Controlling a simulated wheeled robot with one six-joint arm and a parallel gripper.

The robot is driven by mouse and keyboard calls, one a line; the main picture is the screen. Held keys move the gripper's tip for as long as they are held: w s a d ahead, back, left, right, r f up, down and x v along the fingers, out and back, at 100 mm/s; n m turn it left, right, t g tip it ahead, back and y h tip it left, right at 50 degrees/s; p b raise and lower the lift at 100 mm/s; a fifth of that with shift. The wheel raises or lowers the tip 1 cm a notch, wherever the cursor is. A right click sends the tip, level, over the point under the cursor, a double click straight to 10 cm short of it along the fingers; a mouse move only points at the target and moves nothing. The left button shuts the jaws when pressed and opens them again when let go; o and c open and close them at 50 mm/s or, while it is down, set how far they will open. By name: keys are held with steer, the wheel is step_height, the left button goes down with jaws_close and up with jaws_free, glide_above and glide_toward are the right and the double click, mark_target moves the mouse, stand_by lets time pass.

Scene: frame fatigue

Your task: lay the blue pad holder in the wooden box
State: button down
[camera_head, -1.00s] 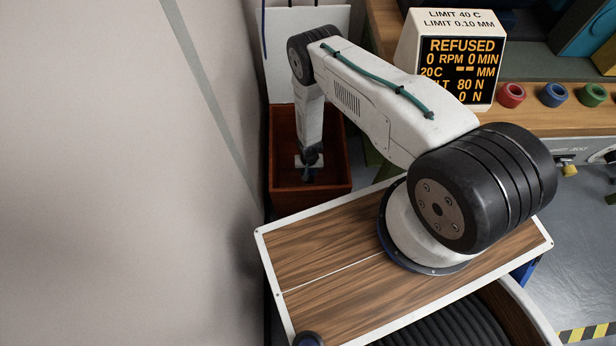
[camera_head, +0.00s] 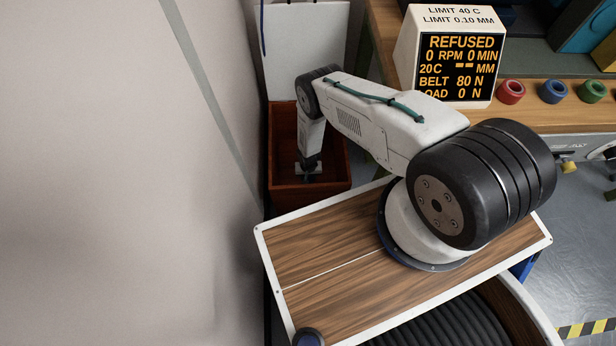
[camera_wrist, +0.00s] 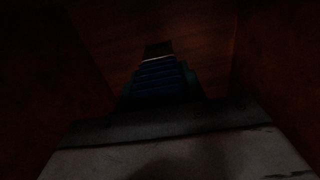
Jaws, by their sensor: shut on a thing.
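The wooden box (camera_head: 318,195), reddish-brown and open-topped, stands on the floor beyond my wood-topped base in the head view. My gripper (camera_head: 309,178) reaches steeply down inside it. In the dark wrist view my gripper (camera_wrist: 160,90) is shut on the ribbed blue pad holder (camera_wrist: 160,76), which has a pale line and a dark end at its far side. The box's inner walls and wooden floor (camera_wrist: 195,38) surround it. Whether the holder touches the floor cannot be told. In the head view the holder is mostly hidden by my wrist.
A white panel (camera_head: 306,50) stands behind the box, and a plain wall (camera_head: 120,180) runs close along its left. To the right is a workbench with a display (camera_head: 462,65) reading REFUSED and red (camera_head: 510,91), blue (camera_head: 552,91) and green (camera_head: 591,91) rings.

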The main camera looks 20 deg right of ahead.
steer(key=shift+f, duration=0.4)
steer(key=shift+f, duration=0.2)
steer(key=c, duration=0.8)
jaws_free()
steer(key=shift+c, duration=0.2)
steer(key=shift+r, duration=0.1)
